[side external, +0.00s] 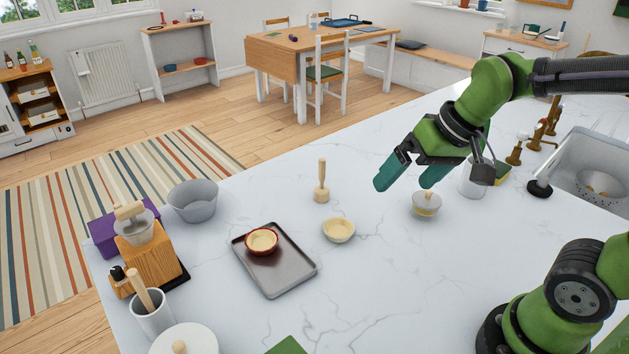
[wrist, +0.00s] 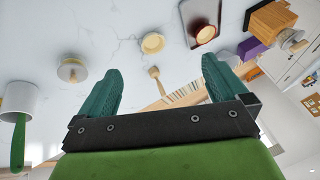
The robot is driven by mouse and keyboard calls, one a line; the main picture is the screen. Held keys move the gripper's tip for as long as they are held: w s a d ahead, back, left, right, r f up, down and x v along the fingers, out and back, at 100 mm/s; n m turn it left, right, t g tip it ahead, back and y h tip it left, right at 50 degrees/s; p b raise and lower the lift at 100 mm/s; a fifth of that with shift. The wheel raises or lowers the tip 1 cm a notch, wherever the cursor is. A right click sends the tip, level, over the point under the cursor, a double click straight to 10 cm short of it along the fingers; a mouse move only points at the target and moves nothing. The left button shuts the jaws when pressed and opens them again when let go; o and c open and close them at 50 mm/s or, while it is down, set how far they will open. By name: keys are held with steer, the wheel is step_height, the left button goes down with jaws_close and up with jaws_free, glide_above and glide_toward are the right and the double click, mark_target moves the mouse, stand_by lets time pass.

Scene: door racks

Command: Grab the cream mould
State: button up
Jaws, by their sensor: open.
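The cream mould (side external: 339,230) is a small round shallow cup standing on the white marble counter, right of the dark tray. It also shows in the wrist view (wrist: 152,43), beyond my fingertips and near the top middle. My gripper (side external: 409,177) is open and empty, with its teal fingers wide apart. It is above the counter, up and to the right of the mould, and does not touch it. In the wrist view the two fingers of my gripper (wrist: 160,70) point toward the mould's side of the counter.
A red mould with a cream inside (side external: 262,241) sits on the dark tray (side external: 283,277). A wooden masher (side external: 321,184) stands behind the cream mould. A small lidded pot (side external: 426,204) stands below my gripper. A grey bowl (side external: 193,201) is farther left. Counter around the cream mould is clear.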

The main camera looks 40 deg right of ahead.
mark_target(337, 231)
steer(key=w+f+n+g+h, duration=0.1)
steer(key=w+f+n+g, duration=0.2)
steer(key=w, duration=0.5)
steer(key=w+f+n+g+h, duration=0.1)
steer(key=w+f+n+g, duration=0.15)
steer(key=w, duration=0.55)
steer(key=shift+n+t, duration=0.25)
steer(key=shift+n, duration=0.1)
steer(key=f, duration=1.6)
steer(key=shift+w+d, duration=0.1)
steer(key=shift+d, duration=0.1)
steer(key=c, duration=1.1)
